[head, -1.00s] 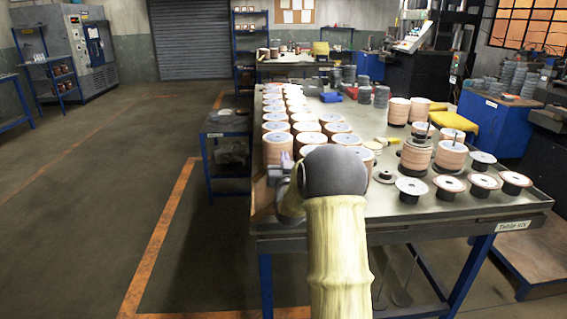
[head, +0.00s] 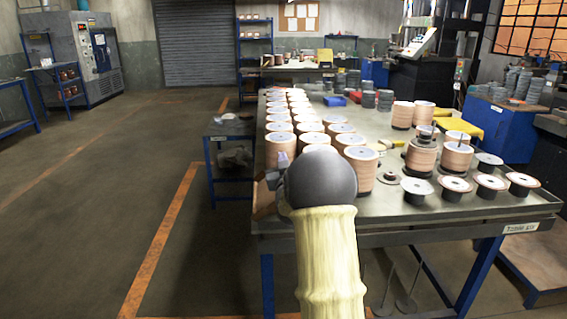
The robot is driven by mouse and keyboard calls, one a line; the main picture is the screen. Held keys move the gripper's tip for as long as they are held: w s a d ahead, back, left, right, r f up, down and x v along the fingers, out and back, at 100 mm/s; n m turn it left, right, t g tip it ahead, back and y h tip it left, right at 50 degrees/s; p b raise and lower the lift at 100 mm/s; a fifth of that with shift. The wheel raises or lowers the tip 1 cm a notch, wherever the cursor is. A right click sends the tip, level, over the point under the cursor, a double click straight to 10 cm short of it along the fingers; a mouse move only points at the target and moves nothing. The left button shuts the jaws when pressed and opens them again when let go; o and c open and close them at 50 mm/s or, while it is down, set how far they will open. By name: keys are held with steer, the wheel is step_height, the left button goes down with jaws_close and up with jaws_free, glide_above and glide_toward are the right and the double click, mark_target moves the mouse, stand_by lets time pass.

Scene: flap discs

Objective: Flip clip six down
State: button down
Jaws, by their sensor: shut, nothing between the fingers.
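My gripper (head: 274,175) is a small grey and purplish shape at the left of my arm's dark round joint, at the near left corner of the table (head: 400,228). It is shut and empty, mostly hidden behind my arm. The table carries a label (head: 521,227) that seems to read "Table six". Rows of copper-coloured disc stacks with pale tops (head: 277,137) stand on its left side. I cannot make out any clip marked six; my arm covers part of the near left corner.
Single discs on dark stands (head: 453,187) line the near right edge, with taller stacks (head: 421,157) behind. A blue-framed side shelf (head: 230,130) stands left of the table. The floor farther left is clear.

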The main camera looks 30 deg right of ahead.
steer(key=shift+w+a+f+n+y+b, duration=0.1)
steer(key=shift+a+f+n+y+b, duration=0.15)
steer(key=shift+n+b, duration=0.5)
steer(key=shift+w+a+f+n+y+b, duration=0.1)
steer(key=shift+a+f+n+y+b, duration=0.15)
steer(key=shift+n+b, duration=0.5)
steer(key=shift+w+a+f+n+y+b, duration=0.15)
steer(key=shift+f+n+b, duration=0.25)
steer(key=shift+n, duration=0.6)
steer(key=shift+a+f+n+y+b, duration=0.1)
steer(key=shift+f+n+y+b, duration=0.15)
steer(key=shift+n+b, duration=0.3)
steer(key=shift+f+n+y+b, duration=0.1)
steer(key=shift+n+y+b, duration=0.1)
steer(key=shift+n+b, duration=0.35)
steer(key=shift+f, duration=0.15)
steer(key=shift+a, duration=0.1)
steer(key=s+a+r, duration=0.1)
steer(key=s+a, duration=0.4)
steer(key=s, duration=0.2)
steer(key=shift+s, duration=0.4)
